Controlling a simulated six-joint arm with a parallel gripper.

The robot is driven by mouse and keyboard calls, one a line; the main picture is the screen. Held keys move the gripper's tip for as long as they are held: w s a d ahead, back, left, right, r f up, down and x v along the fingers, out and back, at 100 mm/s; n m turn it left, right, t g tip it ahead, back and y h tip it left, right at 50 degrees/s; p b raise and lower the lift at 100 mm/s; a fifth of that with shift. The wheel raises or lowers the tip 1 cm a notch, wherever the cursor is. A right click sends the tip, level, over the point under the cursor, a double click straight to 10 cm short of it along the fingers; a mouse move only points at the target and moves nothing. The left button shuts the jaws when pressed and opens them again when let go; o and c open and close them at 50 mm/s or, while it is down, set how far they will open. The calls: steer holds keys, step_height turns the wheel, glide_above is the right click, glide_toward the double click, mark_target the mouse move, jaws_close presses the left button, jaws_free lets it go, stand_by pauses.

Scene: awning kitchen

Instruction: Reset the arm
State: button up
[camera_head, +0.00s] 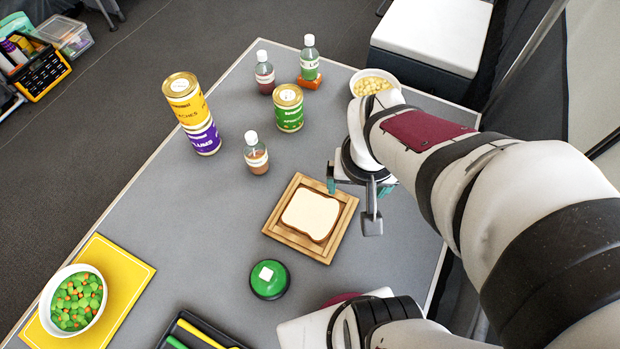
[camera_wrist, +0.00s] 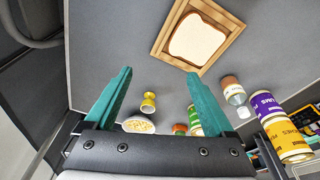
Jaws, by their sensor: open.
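My gripper (camera_head: 359,187) hangs above the grey table, to the right of the bread board. Its two teal fingers stand wide apart in the wrist view (camera_wrist: 158,76), with nothing held between them. A slice of bread (camera_head: 310,214) lies on a square wooden board (camera_head: 283,236). The bread and board also show at the top of the wrist view, beyond the fingertips. My arm covers the right side of the table in the head view.
Stacked yellow and purple cans (camera_head: 186,100), a green can (camera_head: 289,108) and several bottles stand toward the back. A bowl of yellowish pieces (camera_head: 372,74) is close behind my arm. A green button-like disc (camera_head: 268,291), black tray (camera_head: 186,325) and vegetable bowl (camera_head: 98,315) sit in front.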

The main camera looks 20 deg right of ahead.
steer(key=s+a+r+g+y, duration=0.2)
steer(key=s+a+r+y, duration=0.1)
steer(key=s+a, duration=0.5)
steer(key=shift+s+a+r+m, duration=0.4)
steer(key=shift+a+r, duration=0.25)
steer(key=shift+a, duration=0.45)
